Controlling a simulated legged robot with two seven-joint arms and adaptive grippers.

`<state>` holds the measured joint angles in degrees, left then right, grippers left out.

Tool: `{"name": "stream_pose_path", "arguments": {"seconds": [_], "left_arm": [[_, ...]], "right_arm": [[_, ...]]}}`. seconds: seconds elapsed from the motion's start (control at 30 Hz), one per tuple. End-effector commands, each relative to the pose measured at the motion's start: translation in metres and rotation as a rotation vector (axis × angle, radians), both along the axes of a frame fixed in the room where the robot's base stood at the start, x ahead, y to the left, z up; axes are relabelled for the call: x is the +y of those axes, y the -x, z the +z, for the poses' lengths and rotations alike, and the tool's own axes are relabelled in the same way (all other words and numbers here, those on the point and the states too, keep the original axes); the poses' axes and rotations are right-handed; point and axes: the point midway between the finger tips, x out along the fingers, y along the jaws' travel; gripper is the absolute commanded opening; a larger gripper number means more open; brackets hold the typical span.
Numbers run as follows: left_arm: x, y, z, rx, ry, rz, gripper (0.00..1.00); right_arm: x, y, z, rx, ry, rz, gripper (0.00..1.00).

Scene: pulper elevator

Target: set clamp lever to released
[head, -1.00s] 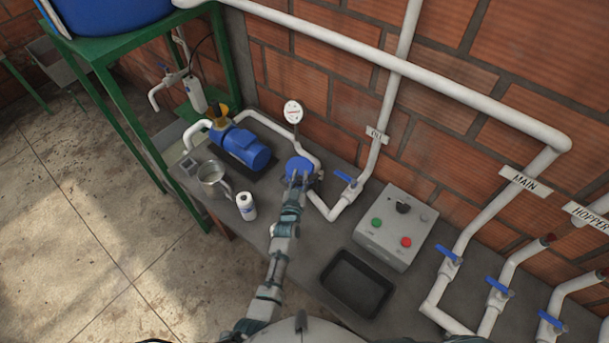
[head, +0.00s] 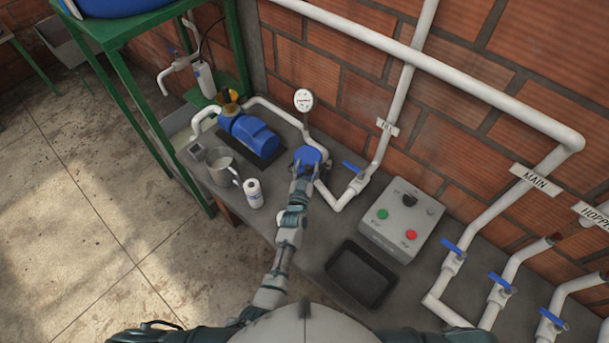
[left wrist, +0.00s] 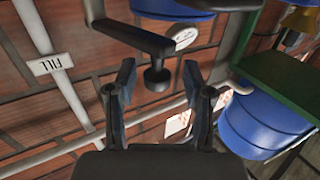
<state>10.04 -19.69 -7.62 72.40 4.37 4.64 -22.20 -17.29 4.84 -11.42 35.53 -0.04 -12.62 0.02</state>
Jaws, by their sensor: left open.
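My left gripper (head: 306,169) reaches over the bench to the round blue housing (head: 307,154), overlapping its near side in the head view. In the left wrist view, its two dark fingers (left wrist: 157,85) stand apart with a gap between them. A dark lever arm (left wrist: 135,37) with a short stem and round knob (left wrist: 155,79) shows at that gap, apparently the clamp lever. The knob lies between the fingertips; I cannot tell its depth or whether they touch. The blue housing (left wrist: 175,8) is cut off at the top. In the head view, the lever is hidden or too small to make out.
A gauge (head: 303,99) stands behind the housing. The blue pump (head: 248,134), a metal jug (head: 220,164) and a white bottle (head: 253,192) are at left. A blue-handled valve (head: 354,169), control box (head: 402,221) and black tray (head: 360,273) are at right.

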Motion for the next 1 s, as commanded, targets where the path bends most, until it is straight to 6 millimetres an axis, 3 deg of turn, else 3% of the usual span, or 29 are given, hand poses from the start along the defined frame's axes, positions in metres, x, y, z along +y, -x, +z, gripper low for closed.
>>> {"name": "stream_pose_path", "arguments": {"seconds": [0.5,0.7,1.0], "left_arm": [[0.022,0.098,-0.002,0.003,0.001,0.001,0.51],[0.024,0.112,-0.001,0.0,0.001,0.0,0.51],[0.023,0.112,-0.001,0.001,0.001,0.001,0.51]], "right_arm": [[0.004,-0.001,0.0,-0.001,-0.004,-0.002,0.0],[0.004,-0.001,0.0,-0.001,-0.004,-0.002,0.0],[0.004,-0.001,0.0,-0.002,-0.005,-0.001,0.0]]}}
